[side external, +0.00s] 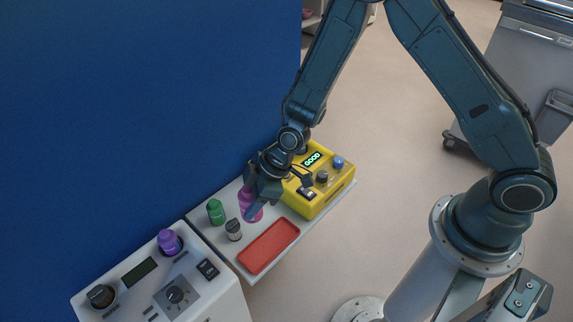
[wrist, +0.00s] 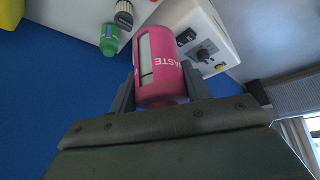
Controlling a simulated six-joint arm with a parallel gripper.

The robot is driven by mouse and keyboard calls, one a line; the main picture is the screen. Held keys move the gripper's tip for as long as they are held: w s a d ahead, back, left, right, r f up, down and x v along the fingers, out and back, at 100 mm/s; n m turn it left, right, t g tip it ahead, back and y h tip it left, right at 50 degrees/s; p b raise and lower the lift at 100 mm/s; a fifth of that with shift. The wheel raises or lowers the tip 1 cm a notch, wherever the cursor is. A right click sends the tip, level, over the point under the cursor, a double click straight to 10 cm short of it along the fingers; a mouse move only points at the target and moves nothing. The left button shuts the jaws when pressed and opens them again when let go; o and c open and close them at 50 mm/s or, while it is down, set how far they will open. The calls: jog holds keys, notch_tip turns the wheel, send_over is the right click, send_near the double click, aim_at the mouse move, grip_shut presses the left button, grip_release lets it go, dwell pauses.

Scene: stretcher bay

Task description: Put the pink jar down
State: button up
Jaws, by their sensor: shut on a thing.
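The pink jar (side external: 246,203) is between the fingers of my gripper (side external: 256,207) in the side view, over the pale shelf (side external: 227,244) between the green jar and the yellow device. One finger hides part of the jar in the side view. I cannot tell whether its base touches the shelf.
A green jar (side external: 215,211) and a grey jar with a dark cap (side external: 233,230) stand close left of the pink jar. A red tray (side external: 268,247) lies in front. The yellow device (side external: 318,187) is at right. A white device (side external: 210,292) holds a purple jar (side external: 169,241). A blue wall (side external: 130,110) rises behind.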

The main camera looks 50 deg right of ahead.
jog(key=shift+s+a, duration=0.1)
jog(key=shift+s, duration=0.15)
notch_tip(320, 180, down, 16)
dwell(0.8)
jog(key=shift+f, duration=0.2)
jog(key=shift+f, duration=1.75)
jog(key=shift+f, duration=0.1)
jog(key=o, duration=1)
jog(key=shift+o, duration=0.2)
jog(key=v, duration=1.2)
